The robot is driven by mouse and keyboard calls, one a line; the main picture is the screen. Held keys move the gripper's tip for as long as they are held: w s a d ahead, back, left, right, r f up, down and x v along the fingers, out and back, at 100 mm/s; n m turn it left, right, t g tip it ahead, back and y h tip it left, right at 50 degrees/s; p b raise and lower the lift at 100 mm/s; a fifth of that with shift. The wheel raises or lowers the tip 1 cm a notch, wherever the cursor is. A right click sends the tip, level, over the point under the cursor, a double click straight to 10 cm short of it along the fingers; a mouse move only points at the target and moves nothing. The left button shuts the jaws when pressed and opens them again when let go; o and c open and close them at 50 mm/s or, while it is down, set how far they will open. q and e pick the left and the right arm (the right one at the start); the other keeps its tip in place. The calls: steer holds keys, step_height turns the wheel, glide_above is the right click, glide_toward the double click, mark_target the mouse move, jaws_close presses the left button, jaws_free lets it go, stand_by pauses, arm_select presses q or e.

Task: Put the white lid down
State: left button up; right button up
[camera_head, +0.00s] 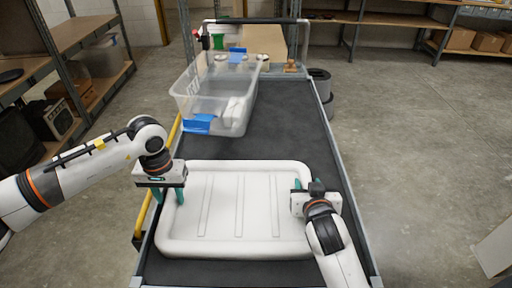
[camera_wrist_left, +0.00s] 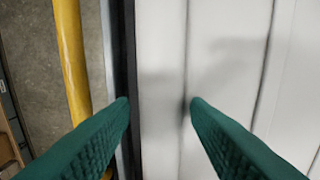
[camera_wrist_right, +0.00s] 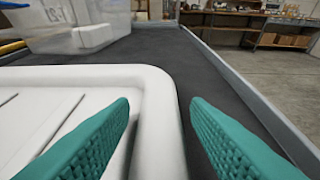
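The white lid (camera_head: 223,240), a wide rectangular tray-like piece with a raised rim and ridges, appears to lie flat on the near end of the cart's dark top (camera_head: 290,125). My left gripper (camera_head: 169,202) is at the lid's left edge, fingers apart; in the left wrist view the lid's edge (camera_wrist_left: 155,110) shows between them. My right gripper (camera_head: 308,187) is at the lid's right edge. In the right wrist view its fingers are apart, with the lid's rounded rim (camera_wrist_right: 160,120) between them. Any contact between fingers and lid cannot be told.
A clear plastic bin (camera_head: 213,95) with blue tape and a white item inside stands on the cart beyond the lid. A yellow rail (camera_wrist_left: 70,60) runs along the cart's left side. Shelves stand left and behind. The dark top right of the bin is clear.

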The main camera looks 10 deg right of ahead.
arm_select(q)
steer(key=shift+o, duration=0.2)
steer(key=shift+r, duration=0.15)
arm_select(e)
steer(key=shift+o, duration=0.2)
steer(key=shift+r, duration=0.1)
steer(key=shift+s, duration=0.25)
steer(key=v, duration=1.1)
steer(key=shift+s+r, duration=0.2)
steer(key=shift+s, duration=0.05)
arm_select(q)
step_height(320, 180, up, 12)
